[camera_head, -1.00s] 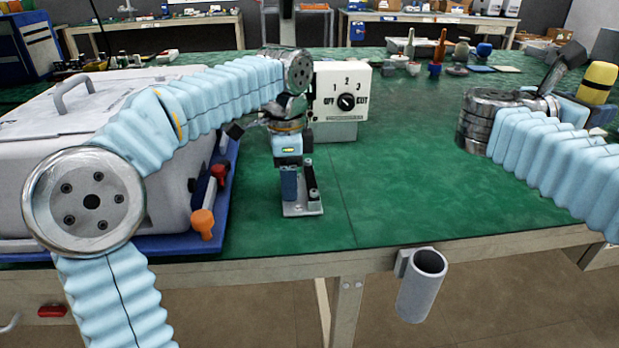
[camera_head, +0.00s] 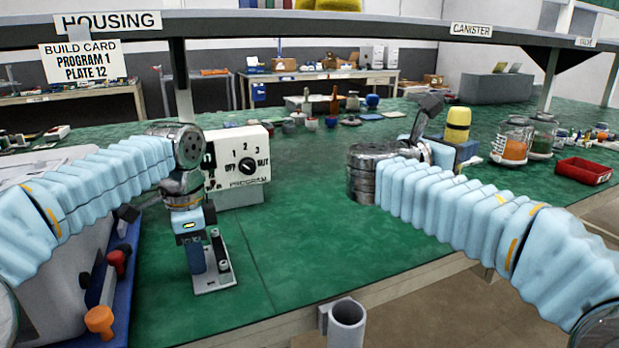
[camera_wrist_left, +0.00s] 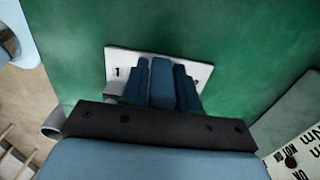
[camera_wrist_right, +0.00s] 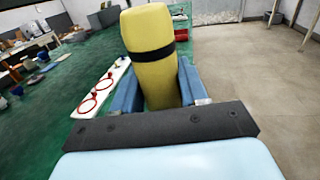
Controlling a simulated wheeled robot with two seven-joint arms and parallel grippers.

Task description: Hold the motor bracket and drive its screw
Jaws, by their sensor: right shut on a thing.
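The motor bracket is a pale plate (camera_head: 216,283) with dark posts, on the green bench near its front edge. The left wrist view shows its slotted plate (camera_wrist_left: 120,62). My left gripper (camera_head: 198,262) points down at the bracket. Its blue fingers (camera_wrist_left: 160,92) stand apart with a blue upright piece between them; contact is hard to tell. My right gripper (camera_wrist_right: 157,88) is shut on a yellow handle with a black band (camera_wrist_right: 148,38), seemingly the driver. It also shows in the head view (camera_head: 457,125), above the bench at right. The driver's tip and the screw are not discernible.
A white dial box (camera_head: 238,160) stands just behind my left gripper. A grey case on a blue tray (camera_head: 122,295) is at left. A grey tube (camera_head: 347,325) is fixed at the front edge. Jars (camera_head: 512,140) and a red bin (camera_head: 583,171) are at right. Middle bench is clear.

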